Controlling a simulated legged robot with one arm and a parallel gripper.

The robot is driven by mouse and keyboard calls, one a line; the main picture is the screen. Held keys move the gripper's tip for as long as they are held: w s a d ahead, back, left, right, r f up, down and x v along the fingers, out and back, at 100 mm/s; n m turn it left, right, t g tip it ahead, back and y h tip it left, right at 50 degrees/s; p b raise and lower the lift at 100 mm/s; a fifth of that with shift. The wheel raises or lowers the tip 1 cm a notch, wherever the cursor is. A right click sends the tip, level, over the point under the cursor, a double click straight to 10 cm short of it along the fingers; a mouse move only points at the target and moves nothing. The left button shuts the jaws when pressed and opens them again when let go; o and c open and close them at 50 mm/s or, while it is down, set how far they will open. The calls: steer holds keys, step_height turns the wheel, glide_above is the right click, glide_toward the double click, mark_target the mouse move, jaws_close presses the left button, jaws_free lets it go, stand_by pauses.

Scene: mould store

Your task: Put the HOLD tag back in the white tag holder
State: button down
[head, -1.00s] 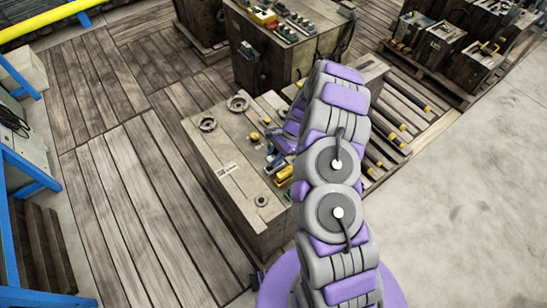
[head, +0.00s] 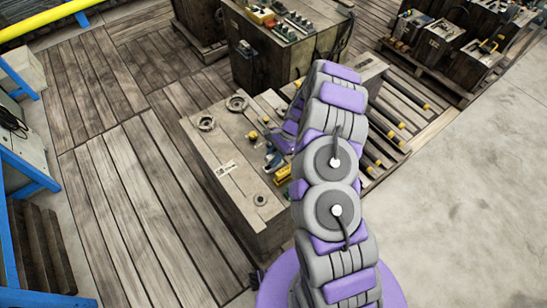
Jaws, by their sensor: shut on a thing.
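My gripper (head: 277,146) is at the far end of my folded arm, low over the top of the wooden-sided block. It is small and partly covered by my own arm. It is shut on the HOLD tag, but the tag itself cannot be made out. A small white plate with dark marks (head: 227,168) lies flat near the left edge of the block top, left of my gripper. I cannot tell whether it is the white tag holder; no other holder shows clearly.
The block top (head: 215,143) also bears two round rings (head: 236,103), a blue item (head: 272,160), a yellow item (head: 283,174) and a small round fitting (head: 260,200). A crate with tools (head: 280,50) stands behind. Rollers lie to the right. Planked floor is clear at left.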

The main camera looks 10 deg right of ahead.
mark_target(271, 155)
steer(key=shift+s+f, duration=0.15)
steer(key=shift+f, duration=0.65)
steer(key=shift+r, duration=0.15)
stand_by(0.4)
steer(key=shift+a+r+p, duration=0.1)
steer(key=shift+r+p, duration=0.4)
steer(key=shift+r, duration=0.3)
steer(key=shift+w+d+r+p, duration=0.1)
steer(key=shift+r+p, duration=0.45)
steer(key=shift+r, duration=0.2)
steer(key=shift+w+d+r+p, duration=0.1)
steer(key=shift+r+p, duration=0.4)
steer(key=shift+r, duration=0.25)
steer(key=shift+a, duration=0.1)
